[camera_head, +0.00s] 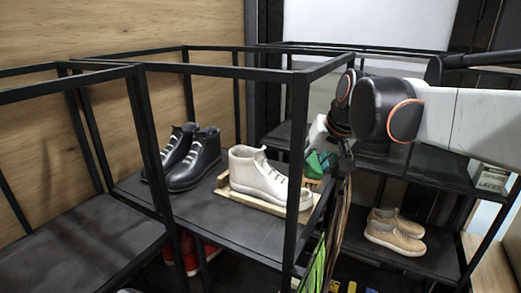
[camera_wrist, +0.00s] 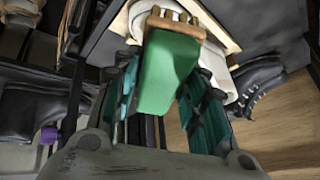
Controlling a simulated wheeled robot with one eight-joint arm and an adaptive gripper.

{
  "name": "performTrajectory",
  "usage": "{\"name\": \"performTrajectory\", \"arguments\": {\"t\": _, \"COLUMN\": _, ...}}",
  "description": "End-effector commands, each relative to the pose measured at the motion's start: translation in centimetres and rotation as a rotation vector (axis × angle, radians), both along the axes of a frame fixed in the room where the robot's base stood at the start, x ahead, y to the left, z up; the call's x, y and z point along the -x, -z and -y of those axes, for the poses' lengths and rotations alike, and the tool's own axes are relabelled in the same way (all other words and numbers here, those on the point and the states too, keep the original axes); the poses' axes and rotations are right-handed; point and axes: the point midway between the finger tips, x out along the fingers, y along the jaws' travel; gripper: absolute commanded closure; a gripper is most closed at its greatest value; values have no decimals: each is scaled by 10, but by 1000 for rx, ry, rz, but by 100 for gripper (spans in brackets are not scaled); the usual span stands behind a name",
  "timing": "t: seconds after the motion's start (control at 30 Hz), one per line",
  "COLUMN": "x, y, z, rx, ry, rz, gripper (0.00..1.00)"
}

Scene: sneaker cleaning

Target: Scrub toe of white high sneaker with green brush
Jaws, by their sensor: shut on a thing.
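The white high sneaker (camera_head: 258,178) stands upright on a wooden board on the middle shelf, its toe pointing right. My gripper (camera_head: 326,152) is just to the right of the sneaker, partly hidden by the rack's post. It is shut on the green brush (camera_head: 315,164). In the wrist view, the teal fingers of my gripper (camera_wrist: 163,82) flank the green brush (camera_wrist: 168,70), whose brown head points to the top edge. The white sneaker (camera_wrist: 226,72) shows behind the brush there. I cannot tell whether the brush touches the sneaker.
Black rack posts stand close around my gripper. The wooden board (camera_head: 236,196) lies under the sneaker. Dark high sneakers (camera_head: 193,162) stand to the left on the same shelf. Tan shoes (camera_head: 394,232) sit on a right shelf. The left shelf (camera_head: 75,250) is largely bare.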

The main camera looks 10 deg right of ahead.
Motion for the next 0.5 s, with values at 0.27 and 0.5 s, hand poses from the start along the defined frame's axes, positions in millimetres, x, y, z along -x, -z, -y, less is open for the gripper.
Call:
{"name": "performTrajectory", "arguments": {"t": 0.27, "x": -3, "y": 19, "z": -4, "rx": -1, "ry": 0, "rz": 0, "gripper": 90}}
{"name": "performTrajectory", "arguments": {"t": 0.5, "x": -6, "y": 43, "z": -9, "rx": 0, "ry": -1, "rz": 0, "gripper": 90}}
